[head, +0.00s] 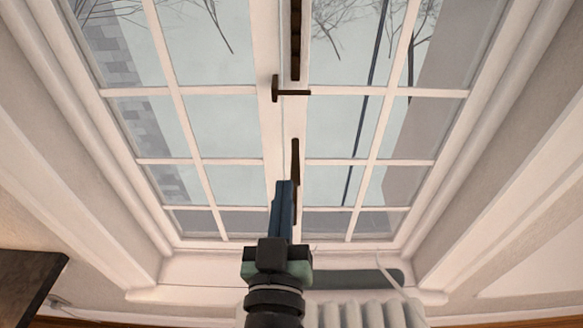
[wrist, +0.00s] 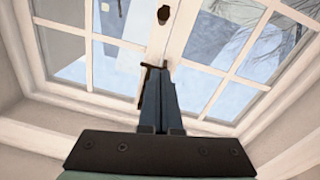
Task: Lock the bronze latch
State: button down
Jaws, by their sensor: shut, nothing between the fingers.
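The bronze latch (head: 290,92) is a small dark piece on the centre posts of the white window. Its plate sits on the left post and its bar lies level across to the right post. My gripper (head: 284,184) is shut and empty, below the latch in the head view and apart from it there. In the wrist view, my gripper's blue fingertips (wrist: 157,70) overlap the dark latch-like bar (wrist: 150,66) in the picture. I cannot tell whether they touch it. The fingers hide part of this bar.
Dark vertical rods run on the right post, an upper rod (head: 295,40) and a lower rod (head: 295,160). A white radiator (head: 365,313) stands below the window. A dark brown surface (head: 25,285) is at the lower left. Sloped walls flank the window.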

jog(key=p, duration=0.2)
send_over(292, 175)
jog(key=s, duration=0.3)
jog(key=shift+w+f, duration=0.35)
jog(key=shift+f, duration=0.55)
jog(key=shift+w+f, duration=0.35)
jog(key=shift+f, duration=0.5)
jog(key=shift+f+t+b, duration=0.3)
jog(key=shift+f+b, duration=0.05)
jog(key=shift+b, duration=0.45)
